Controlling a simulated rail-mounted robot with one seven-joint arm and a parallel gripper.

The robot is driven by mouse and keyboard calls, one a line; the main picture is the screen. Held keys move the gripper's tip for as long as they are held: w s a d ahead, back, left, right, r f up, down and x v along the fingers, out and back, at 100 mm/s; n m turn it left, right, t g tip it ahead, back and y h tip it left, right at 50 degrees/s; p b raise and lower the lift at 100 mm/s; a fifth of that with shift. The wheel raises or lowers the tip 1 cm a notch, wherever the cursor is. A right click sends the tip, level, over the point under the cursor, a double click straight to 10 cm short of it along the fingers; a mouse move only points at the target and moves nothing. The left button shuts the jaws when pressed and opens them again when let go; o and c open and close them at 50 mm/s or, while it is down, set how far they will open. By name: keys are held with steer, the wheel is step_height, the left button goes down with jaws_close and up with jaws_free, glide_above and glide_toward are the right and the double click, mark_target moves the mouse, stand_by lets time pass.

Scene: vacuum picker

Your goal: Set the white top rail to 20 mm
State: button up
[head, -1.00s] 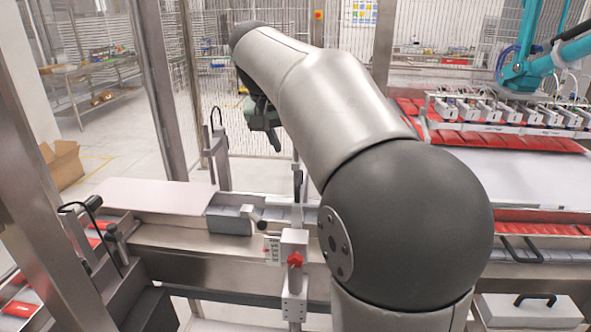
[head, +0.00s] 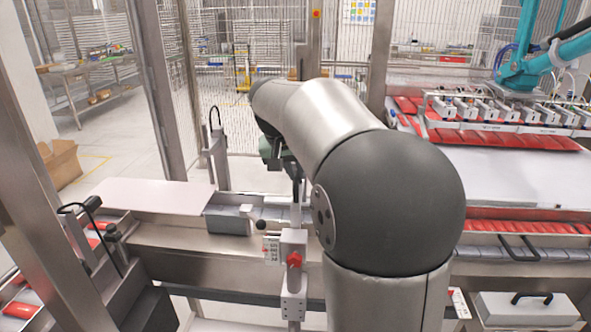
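A pale, flat white strip (head: 150,192) lies along the top of the steel conveyor at the left; I cannot tell if it is the top rail. A red knob (head: 294,259) sits on a metal clamp block (head: 294,285) at the conveyor's front. A small printed label (head: 271,249) is beside it, too small to read. A small lever with a dark ball end (head: 260,226) is above the label. My gripper (head: 275,163) is beyond my arm, above and behind the conveyor, mostly hidden; its fingers cannot be made out.
Slim upright posts (head: 297,185) stand at the conveyor near my gripper. A steel frame post (head: 152,85) rises at the left. At the right, a teal picker arm (head: 560,55) hangs over red packs (head: 500,140). A grey box (head: 228,219) sits on the conveyor.

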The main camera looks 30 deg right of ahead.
jaws_close()
step_height(320, 180, down, 4)
steer(key=b, duration=0.3)
steer(key=shift+r, duration=0.25)
steer(key=o, duration=0.6)
jaws_free()
steer(key=v, duration=1.7)
steer(key=shift+s+a+r, duration=0.15)
steer(key=shift+r, duration=0.05)
